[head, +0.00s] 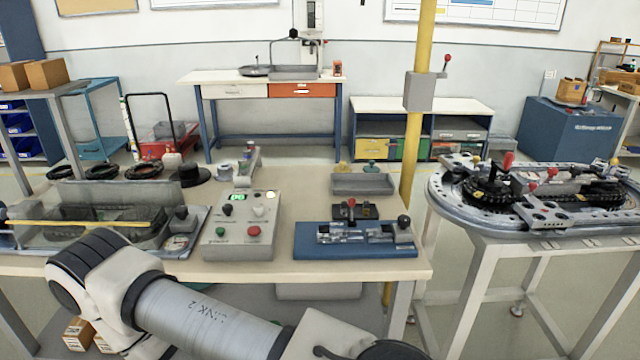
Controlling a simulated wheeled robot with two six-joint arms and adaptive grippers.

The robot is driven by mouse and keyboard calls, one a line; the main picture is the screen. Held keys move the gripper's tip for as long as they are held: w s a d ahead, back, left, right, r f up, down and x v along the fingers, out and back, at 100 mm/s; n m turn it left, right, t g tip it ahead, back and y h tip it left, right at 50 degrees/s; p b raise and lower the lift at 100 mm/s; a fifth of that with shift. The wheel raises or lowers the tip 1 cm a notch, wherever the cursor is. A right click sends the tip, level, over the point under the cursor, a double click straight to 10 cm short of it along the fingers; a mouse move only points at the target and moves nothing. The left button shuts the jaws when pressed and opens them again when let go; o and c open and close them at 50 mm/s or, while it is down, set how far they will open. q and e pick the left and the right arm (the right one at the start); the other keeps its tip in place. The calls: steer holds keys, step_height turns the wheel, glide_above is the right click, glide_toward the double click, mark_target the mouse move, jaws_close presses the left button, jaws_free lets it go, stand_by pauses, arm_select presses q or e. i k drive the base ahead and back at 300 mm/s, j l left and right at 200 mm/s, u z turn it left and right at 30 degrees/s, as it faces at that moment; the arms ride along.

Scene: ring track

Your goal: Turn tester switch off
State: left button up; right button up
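The tester appears to be the grey control box (238,243) on the workbench, left of the middle. A green digital display (237,197) on it is lit. A small pale round lamp or cap (270,194) sits at its upper right. A pale knob or switch (257,210) is on its sloped face; its position is too small to tell. A green button (222,231) and a red button (254,231) sit low on the face. One of my arms crosses the bottom foreground in front of the bench. Neither gripper is in view.
A blue fixture (356,240) stands right of the box, and a clear-covered unit (105,225) stands left. A grey tray (362,184) lies behind. A yellow post (415,130) rises at the bench's right, beside a ring track table (540,200). Bare bench shows between box and fixture.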

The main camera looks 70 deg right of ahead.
mark_target(227, 208)
steer(key=z, duration=1.8)
